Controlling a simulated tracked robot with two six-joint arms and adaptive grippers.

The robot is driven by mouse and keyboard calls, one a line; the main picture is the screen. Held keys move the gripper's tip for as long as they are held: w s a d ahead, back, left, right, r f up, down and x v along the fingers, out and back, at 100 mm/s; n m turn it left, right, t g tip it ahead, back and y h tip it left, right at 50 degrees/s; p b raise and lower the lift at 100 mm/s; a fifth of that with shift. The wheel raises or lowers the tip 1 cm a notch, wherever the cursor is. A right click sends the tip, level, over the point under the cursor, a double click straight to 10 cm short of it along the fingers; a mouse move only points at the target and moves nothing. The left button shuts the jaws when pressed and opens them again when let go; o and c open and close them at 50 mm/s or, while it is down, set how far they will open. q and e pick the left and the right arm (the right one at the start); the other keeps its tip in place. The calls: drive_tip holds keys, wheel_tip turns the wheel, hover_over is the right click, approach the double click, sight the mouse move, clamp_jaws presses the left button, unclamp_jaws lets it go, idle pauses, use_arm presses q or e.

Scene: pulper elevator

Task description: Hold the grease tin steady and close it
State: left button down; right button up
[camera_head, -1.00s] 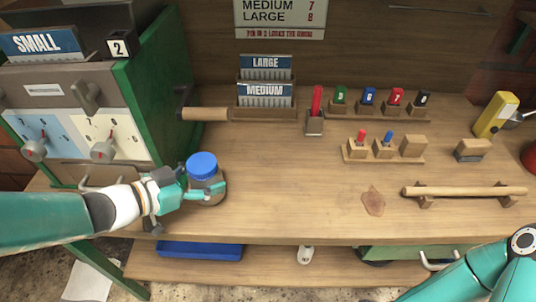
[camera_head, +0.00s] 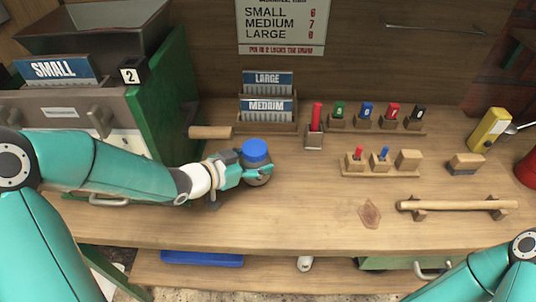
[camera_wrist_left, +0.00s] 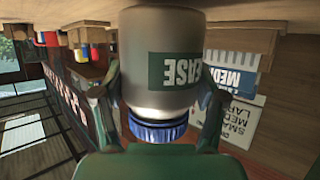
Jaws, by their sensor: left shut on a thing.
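The grease tin (camera_head: 258,178) is a grey-brown cylinder with a dark green label, and its blue lid (camera_head: 256,151) sits on top. My left gripper (camera_head: 250,172) is shut around the tin's side, below the lid. In the left wrist view, which is upside down, the tin (camera_wrist_left: 160,60) stands between the two fingers, with part of its label readable as "EASE". The blue lid (camera_wrist_left: 158,131) is on its mouth, with a pale band showing between them. I cannot tell how tight the lid is, or whether the tin touches the bench. My right gripper is out of the picture.
The wooden bench (camera_head: 310,215) is clear in front of and right of the tin. Behind stand a wooden card holder (camera_head: 275,124), a red marker in its stand (camera_head: 314,138) and coloured peg blocks (camera_head: 380,168). A wooden bar rest (camera_head: 455,205) lies right. The green-sided machine (camera_head: 155,110) stands left.

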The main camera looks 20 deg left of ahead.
use_arm(q)
drive_tip(key=shift+w, duration=0.1)
drive_tip(key=shift+w+d+r, duration=0.1)
drive_tip(key=shift+w+d, duration=0.1)
drive_tip(key=shift+w, duration=0.1)
drive_tip(key=shift+w+d+p, duration=0.15)
drive_tip(key=shift+w+d, duration=0.25)
drive_tip(key=shift+w, duration=0.25)
drive_tip(key=shift+w+d+p, duration=0.15)
drive_tip(key=shift+w+d, duration=0.2)
drive_tip(key=shift+w, duration=0.25)
drive_tip(key=shift+w+d+f, duration=0.15)
drive_tip(key=shift+w+f, duration=0.25)
drive_tip(key=shift+f, duration=0.4)
drive_tip(key=shift+f, duration=0.2)
drive_tip(key=shift+c, duration=0.4)
unclamp_jaws()
